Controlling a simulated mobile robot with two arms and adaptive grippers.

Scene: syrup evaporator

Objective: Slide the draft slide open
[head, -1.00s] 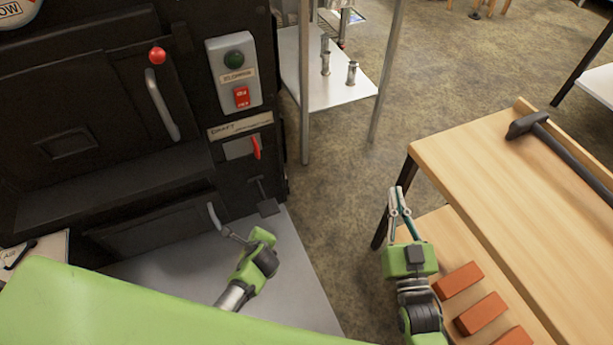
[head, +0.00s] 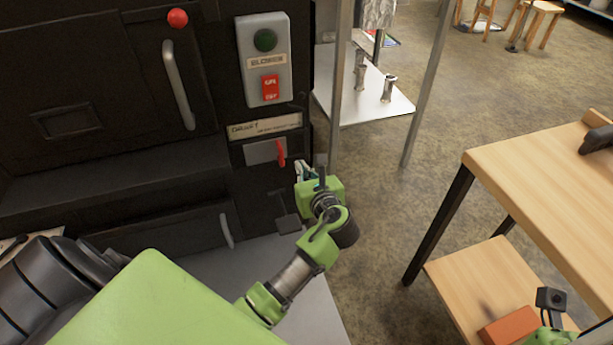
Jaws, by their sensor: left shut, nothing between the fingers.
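The draft slide is a grey metal plate (head: 258,152) with a red handle (head: 281,153) at its right end, set in the black front below the DRAFT label (head: 265,128). My left gripper (head: 305,170) is just to the right of and slightly below the red handle, with its fingers pointing toward the black front. Its fingers look shut and empty. A small gap shows between it and the handle; contact is not visible.
A door with a curved handle (head: 178,85) is to the left. A wooden bench (head: 550,190) stands at right, with an orange brick (head: 508,328) on its lower shelf. Open floor lies between.

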